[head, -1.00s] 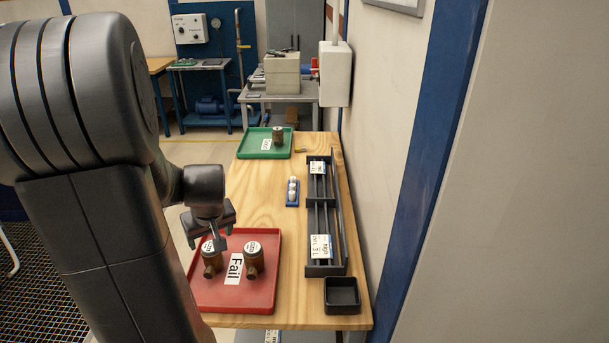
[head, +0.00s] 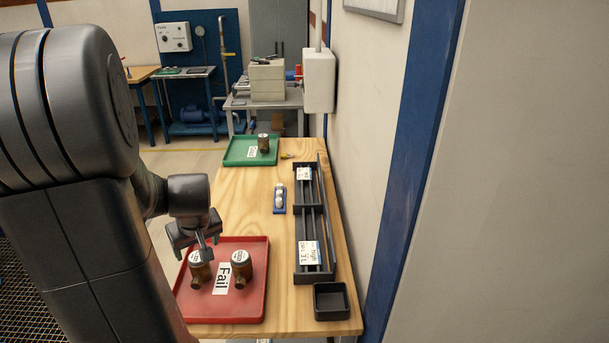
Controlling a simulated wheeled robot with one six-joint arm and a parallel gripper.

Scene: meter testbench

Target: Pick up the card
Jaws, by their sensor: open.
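Several white printed cards show; I cannot tell which one the task means. A "Fail" card (head: 222,278) lies on the red tray (head: 254,301) between two brass meters. A small white card (head: 251,153) lies on the green tray (head: 236,158). My gripper (head: 206,245) is open and empty, pointing down above the left brass meter, well left of the rack. Part of the gripper is hard to make out.
The long black rack (head: 326,225) stands along the table's right side, near the wall. A black open box (head: 332,301) sits at the near right corner. Bare wood (head: 244,203) lies between the trays.

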